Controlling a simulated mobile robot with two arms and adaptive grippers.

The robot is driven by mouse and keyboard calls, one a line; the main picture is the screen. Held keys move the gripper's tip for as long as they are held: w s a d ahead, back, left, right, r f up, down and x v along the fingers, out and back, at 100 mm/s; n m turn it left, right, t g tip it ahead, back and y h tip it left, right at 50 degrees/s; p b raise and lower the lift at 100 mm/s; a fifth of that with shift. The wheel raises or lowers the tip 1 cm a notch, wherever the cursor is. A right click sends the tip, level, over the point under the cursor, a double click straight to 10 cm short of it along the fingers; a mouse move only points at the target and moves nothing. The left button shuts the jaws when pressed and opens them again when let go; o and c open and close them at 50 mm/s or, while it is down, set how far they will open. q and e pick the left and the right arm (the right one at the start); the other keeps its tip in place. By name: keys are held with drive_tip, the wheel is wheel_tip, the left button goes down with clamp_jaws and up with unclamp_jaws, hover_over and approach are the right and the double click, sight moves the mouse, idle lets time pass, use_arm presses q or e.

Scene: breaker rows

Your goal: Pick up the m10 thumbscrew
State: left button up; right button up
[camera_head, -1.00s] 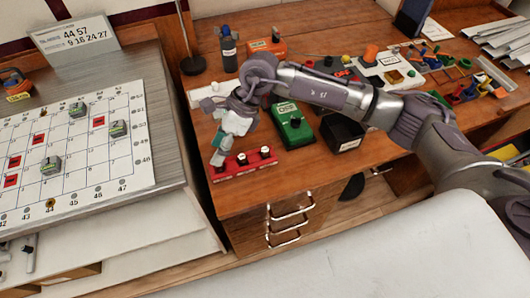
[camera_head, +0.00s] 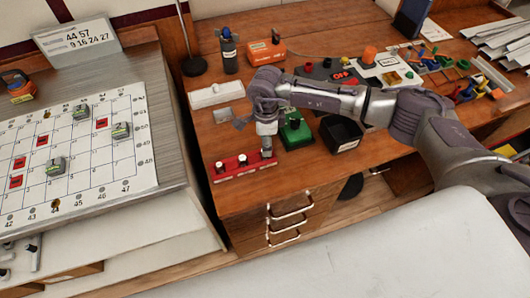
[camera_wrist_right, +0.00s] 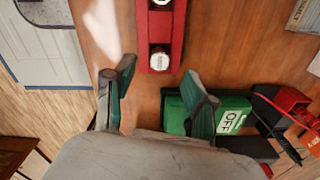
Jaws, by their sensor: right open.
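A red rack (camera_head: 247,168) lies along the front edge of the wooden desk with black-and-white thumbscrews standing in it. Two of them, the left one (camera_head: 220,168) and the middle one (camera_head: 242,160), show clear of my gripper. My right gripper (camera_head: 267,146) points down over the rack's right end and hides much of what is there. In the right wrist view, my open right gripper (camera_wrist_right: 158,95) is empty. A white-topped thumbscrew (camera_wrist_right: 159,59) sits in the rack just ahead of the fingertips, not between them. Its label is too small to read, so I cannot tell which is the m10.
A green box marked OFF (camera_wrist_right: 228,113) stands close beside the right finger in the wrist view. A black open bin (camera_head: 341,133) is right of it. A white strip (camera_head: 215,95) lies behind the rack. A numbered board (camera_head: 75,150) is at the left.

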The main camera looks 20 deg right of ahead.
drive_tip(key=shift+a+f+p, duration=0.2)
drive_tip(key=shift+f+p, duration=0.4)
drive_tip(key=shift+f, duration=1.65)
clamp_jaws()
